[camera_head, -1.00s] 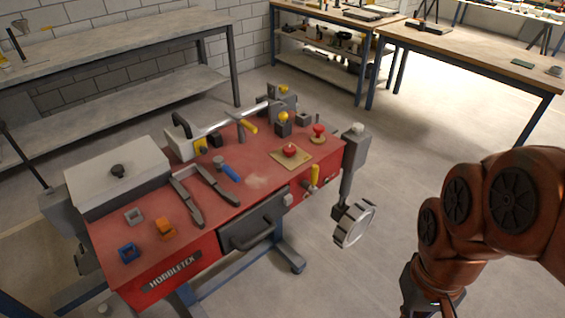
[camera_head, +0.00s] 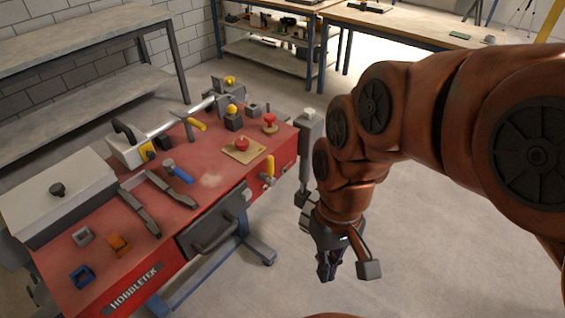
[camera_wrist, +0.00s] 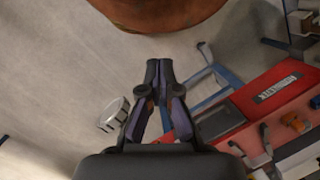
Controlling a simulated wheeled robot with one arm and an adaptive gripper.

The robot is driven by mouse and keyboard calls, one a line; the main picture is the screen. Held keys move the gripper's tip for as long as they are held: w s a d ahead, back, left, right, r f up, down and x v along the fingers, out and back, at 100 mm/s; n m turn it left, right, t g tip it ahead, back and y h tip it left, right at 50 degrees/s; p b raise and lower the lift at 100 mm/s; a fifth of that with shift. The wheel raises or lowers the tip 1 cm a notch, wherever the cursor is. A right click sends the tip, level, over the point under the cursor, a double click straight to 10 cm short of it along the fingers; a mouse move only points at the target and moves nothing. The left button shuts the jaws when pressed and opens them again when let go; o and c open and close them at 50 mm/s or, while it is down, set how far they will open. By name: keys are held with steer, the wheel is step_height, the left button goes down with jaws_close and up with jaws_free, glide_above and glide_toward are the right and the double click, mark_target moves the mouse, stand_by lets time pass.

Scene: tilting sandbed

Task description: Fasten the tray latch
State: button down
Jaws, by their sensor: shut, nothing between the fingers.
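The grey tray front (camera_head: 195,247) with its dark bar handle (camera_head: 214,236) is set in the front of the red bench. A small grey fitting (camera_head: 246,193) sits at its upper right corner, and a yellow-handled lever (camera_head: 269,165) is on the bench front further right. I cannot tell which of them is the tray latch. My gripper (camera_head: 327,272) hangs over the floor, right of the bench and apart from it. In the wrist view its dark fingers (camera_wrist: 159,66) meet at the tips with nothing between them.
The bench top (camera_head: 205,195) holds a grey lidded box (camera_head: 60,195), a blue-handled tool (camera_head: 179,172), a red button (camera_head: 242,144) and small blocks.

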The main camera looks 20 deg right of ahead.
steer(key=w+a+g+y+b, duration=0.15)
steer(key=w+a+y, duration=0.25)
steer(key=w, duration=0.4)
steer(key=w+a+y+b, duration=0.3)
steer(key=w+a+y, duration=0.1)
steer(key=w, duration=0.4)
steer(key=m+t+y+b, duration=0.2)
steer(key=t+y+b, duration=0.2)
steer(key=y, duration=0.3)
glide_toward(271, 171)
steer(key=s+a+r, duration=0.6)
steer(key=r, duration=0.1)
steer(key=w+d+f+m+t+b, duration=0.1)
steer(key=w+d+f+t, duration=0.1)
steer(key=d, duration=0.4)
steer(key=w+d+f+m+t+b, duration=0.1)
steer(key=w+d+f+t, duration=0.2)
steer(key=d, duration=0.4)
step_height(271, 171, down, 3)
steer(key=shift+w+d+r+t+y, duration=0.2)
steer(key=shift+w+d+t+y, duration=0.1)
steer(key=shift+t+y, duration=0.15)
steer(key=shift+a, duration=0.15)
steer(key=s+a+p+x, duration=0.1)
steer(key=s+x, duration=0.1)
steer(key=x, duration=1)
steer(key=shift+s+a, duration=0.2)
steer(key=shift+a, duration=0.1)
